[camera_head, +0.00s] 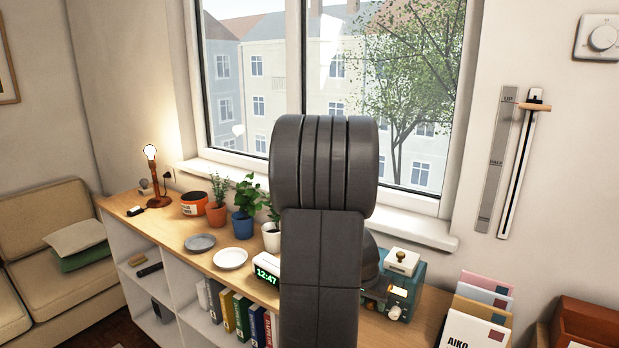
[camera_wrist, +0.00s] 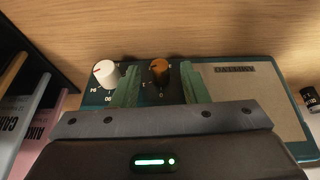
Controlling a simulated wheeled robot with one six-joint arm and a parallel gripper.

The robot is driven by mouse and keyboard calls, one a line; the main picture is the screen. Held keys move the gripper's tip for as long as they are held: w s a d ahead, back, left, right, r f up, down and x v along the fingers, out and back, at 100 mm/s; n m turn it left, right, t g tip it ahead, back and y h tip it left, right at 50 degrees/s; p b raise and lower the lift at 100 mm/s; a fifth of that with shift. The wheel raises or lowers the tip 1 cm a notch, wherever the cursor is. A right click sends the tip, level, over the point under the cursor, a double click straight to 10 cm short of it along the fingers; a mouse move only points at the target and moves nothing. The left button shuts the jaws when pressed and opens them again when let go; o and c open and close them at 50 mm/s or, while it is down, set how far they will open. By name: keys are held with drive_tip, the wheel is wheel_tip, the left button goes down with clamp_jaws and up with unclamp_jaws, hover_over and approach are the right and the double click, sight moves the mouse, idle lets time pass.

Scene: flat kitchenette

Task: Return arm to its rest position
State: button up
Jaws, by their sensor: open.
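My gripper (camera_wrist: 158,82) is open in the wrist view, its two green fingers apart. A brown knob (camera_wrist: 160,70) on a teal device shows between the fingertips; whether the fingers touch it I cannot tell. The teal device (camera_wrist: 285,68) has a white knob (camera_wrist: 104,73) to the left and a beige panel to the right. In the head view my arm (camera_head: 322,250) rises in the middle, bent at a large dark joint. The teal device (camera_head: 412,272) stands on the shelf top to the right of my arm. The gripper's fingers are hidden there.
A clock (camera_head: 267,270), plates (camera_head: 230,258), potted plants (camera_head: 245,222) and a lit lamp (camera_head: 152,165) stand left of my arm on the wooden shelf top (camera_head: 130,203). Envelopes (camera_head: 475,325) stand at right. A window (camera_head: 250,90) is behind, with a wall slider (camera_head: 518,165) beside it.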

drive_tip(key=shift+d+r+p, duration=0.1)
drive_tip(key=shift+r+p, duration=0.2)
drive_tip(key=shift+p, duration=0.1)
drive_tip(key=shift+s+r, duration=0.1)
drive_tip(key=shift+r, duration=0.25)
drive_tip(key=v, duration=0.9)
drive_tip(key=shift+s, duration=0.3)
drive_tip(key=shift+r, duration=0.2)
